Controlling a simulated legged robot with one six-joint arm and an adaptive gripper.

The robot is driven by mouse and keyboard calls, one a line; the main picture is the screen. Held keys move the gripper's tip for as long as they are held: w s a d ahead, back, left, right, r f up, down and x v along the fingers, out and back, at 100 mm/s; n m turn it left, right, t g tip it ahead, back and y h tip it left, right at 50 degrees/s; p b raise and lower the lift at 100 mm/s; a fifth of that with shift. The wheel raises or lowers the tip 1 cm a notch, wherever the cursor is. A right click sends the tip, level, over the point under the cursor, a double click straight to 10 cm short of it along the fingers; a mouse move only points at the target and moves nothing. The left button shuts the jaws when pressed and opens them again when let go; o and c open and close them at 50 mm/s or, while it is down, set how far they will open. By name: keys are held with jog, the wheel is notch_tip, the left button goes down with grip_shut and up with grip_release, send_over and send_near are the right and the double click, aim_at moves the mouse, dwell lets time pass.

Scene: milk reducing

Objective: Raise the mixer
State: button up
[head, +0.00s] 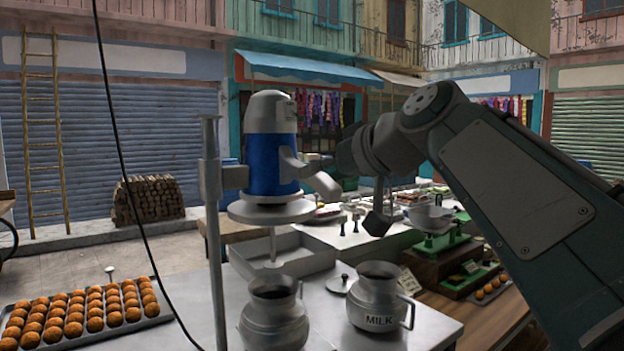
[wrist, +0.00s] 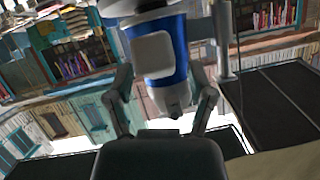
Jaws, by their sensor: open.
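The mixer (head: 272,145) has a blue body with a silver top and hangs upright on a grey stand pole (head: 213,240). Below it is a round disc (head: 270,210), with a thin shaft (head: 272,245) reaching down toward the mouth of a metal pot (head: 274,318). Whether the shaft's tip enters the pot is hard to tell. Finger contact is unclear.
A milk jug (head: 378,300) stands right of the pot, with a loose lid (head: 342,284) behind it. A tray of orange balls (head: 85,316) is at left. A green scale (head: 440,235) is at right. A black cable (head: 125,170) hangs in front.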

jog(key=v, duration=0.9)
jog(key=shift+a+f, duration=0.1)
jog(key=s+d+f+m+g+h, duration=0.1)
jog(key=s+f, duration=0.4)
jog(key=f, duration=0.8)
jog(key=s+d+f+m+g+h, duration=0.2)
jog(key=s+d+f+h, duration=0.2)
jog(key=f, duration=1)
jog(key=s+d+f+m+g+h, duration=0.1)
jog(key=s+d+f+m+h, duration=0.1)
jog(key=s+f, duration=0.6)
notch_tip(320, 180, down, 6)
jog(key=shift+d+r+m+g+h, duration=0.15)
jog(key=shift+d+m+g+h, duration=0.2)
jog(key=shift+h, duration=0.55)
jog(key=shift+a, duration=0.1)
